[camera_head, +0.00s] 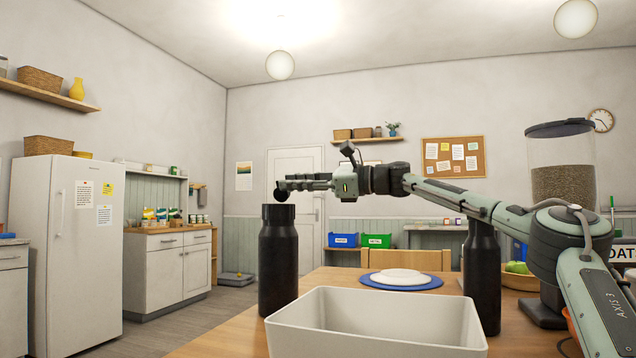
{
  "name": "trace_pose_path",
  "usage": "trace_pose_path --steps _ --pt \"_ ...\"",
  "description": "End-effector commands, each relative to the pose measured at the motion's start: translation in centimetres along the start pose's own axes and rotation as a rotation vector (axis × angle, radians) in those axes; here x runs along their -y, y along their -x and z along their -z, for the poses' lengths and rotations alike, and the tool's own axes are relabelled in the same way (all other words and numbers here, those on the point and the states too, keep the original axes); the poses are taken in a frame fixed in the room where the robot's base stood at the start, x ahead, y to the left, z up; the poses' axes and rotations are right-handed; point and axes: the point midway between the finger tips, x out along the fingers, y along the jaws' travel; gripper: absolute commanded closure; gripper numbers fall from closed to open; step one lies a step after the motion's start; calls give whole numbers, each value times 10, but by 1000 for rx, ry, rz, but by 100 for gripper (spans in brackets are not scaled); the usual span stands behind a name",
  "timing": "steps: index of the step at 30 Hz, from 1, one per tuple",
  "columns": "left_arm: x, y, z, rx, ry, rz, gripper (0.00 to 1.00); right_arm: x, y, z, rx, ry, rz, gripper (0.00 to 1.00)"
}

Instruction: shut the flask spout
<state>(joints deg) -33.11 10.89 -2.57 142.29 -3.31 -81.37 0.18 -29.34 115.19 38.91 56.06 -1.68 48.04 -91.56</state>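A tall black flask (279,262) stands upright on the wooden table at the left, behind the white bin. A small dark rounded piece (280,196), which looks like its raised spout cap, shows just above its rim. My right gripper (283,187) reaches in from the right, with its fingers level and pointing left over the flask top. The fingertips are at or very close to the dark piece; I cannot tell whether they touch it. The fingers are seen edge-on, so their opening is unclear. A second black flask (481,285) stands at the right, its top partly hidden by my arm.
An empty white bin (375,343) fills the table's front middle. A white plate on a blue mat (377,281) lies behind it. A kibble dispenser (562,180) stands at the right behind my arm. The space left of the table is open floor.

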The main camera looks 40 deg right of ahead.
Motion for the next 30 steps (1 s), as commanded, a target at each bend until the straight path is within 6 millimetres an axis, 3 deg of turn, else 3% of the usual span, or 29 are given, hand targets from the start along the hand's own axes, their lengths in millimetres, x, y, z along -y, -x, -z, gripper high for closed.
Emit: trace_pose_path --steps 6,12,30 --pt "0 0 0 0 0 0 60 1 50 -2 5 1 4 75" --pt "0 0 0 0 -1 0 60 0 76 -1 4 0 2 75" --pt "0 0 0 1 -1 0 60 0 84 1 0 -2 1 75"
